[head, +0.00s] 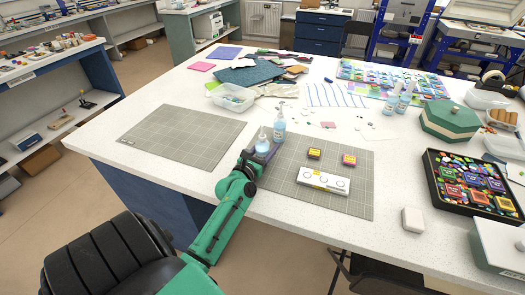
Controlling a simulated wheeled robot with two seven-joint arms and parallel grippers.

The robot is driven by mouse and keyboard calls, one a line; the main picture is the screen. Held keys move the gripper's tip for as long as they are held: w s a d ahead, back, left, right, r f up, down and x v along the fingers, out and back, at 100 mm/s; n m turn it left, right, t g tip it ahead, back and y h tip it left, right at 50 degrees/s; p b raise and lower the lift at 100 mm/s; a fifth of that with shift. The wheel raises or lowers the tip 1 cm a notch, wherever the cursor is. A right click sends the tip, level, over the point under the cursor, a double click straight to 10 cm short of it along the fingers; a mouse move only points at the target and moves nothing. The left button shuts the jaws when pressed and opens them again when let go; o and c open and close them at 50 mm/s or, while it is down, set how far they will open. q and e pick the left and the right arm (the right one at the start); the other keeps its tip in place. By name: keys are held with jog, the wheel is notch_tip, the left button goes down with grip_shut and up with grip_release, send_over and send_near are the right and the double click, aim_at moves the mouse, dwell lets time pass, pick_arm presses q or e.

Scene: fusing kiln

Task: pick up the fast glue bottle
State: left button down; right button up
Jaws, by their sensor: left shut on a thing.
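A small clear bottle with pale blue liquid and a thin nozzle (262,144) stands upright in the jaws of my left gripper (260,154), near the left edge of the right-hand grey cutting mat (352,200). The gripper is shut on this bottle and hides its lower part. A second, similar bottle with a label (279,128) stands just behind and to the right, apart from the gripper. Which one is labelled fast glue is too small to read. My right gripper is not in view.
On the mat lie a white box (323,181), a yellow box (314,153) and a pink-and-yellow box (349,159). A clear tub (232,98) stands behind. Two more bottles (392,99) stand farther right. The left cutting mat (180,137) is bare.

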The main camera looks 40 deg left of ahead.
pick_arm(q)
notch_tip(320, 180, up, 20)
jog(key=p, duration=0.2)
jog(key=shift+p, duration=0.35)
